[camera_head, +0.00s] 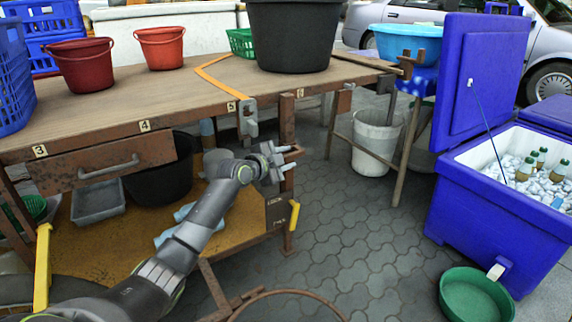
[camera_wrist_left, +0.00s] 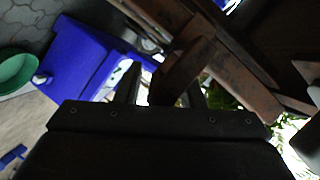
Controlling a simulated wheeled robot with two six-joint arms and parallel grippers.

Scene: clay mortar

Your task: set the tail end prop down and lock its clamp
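The rusty upright prop (camera_head: 288,195) stands at the near right end of the table. A yellow lever (camera_head: 294,216), perhaps its clamp handle, sits low on it beside a small labelled plate. The prop's foot looks close to the paving, but I cannot tell whether it touches. My left gripper (camera_head: 291,158) is at the prop's upper part, fingers apart. In the left wrist view a rusty bar (camera_wrist_left: 181,72) shows between the fingers; I cannot tell whether they touch it. My right gripper is not in view.
The wooden table (camera_head: 150,105) carries red buckets (camera_head: 160,48) and a black tub (camera_head: 292,35). A lower shelf (camera_head: 235,215) lies beneath. A blue cooler (camera_head: 480,215), green basin (camera_head: 476,296) and white bucket (camera_head: 377,142) stand right. A rusty hoop (camera_head: 290,292) lies in front. Paving between is clear.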

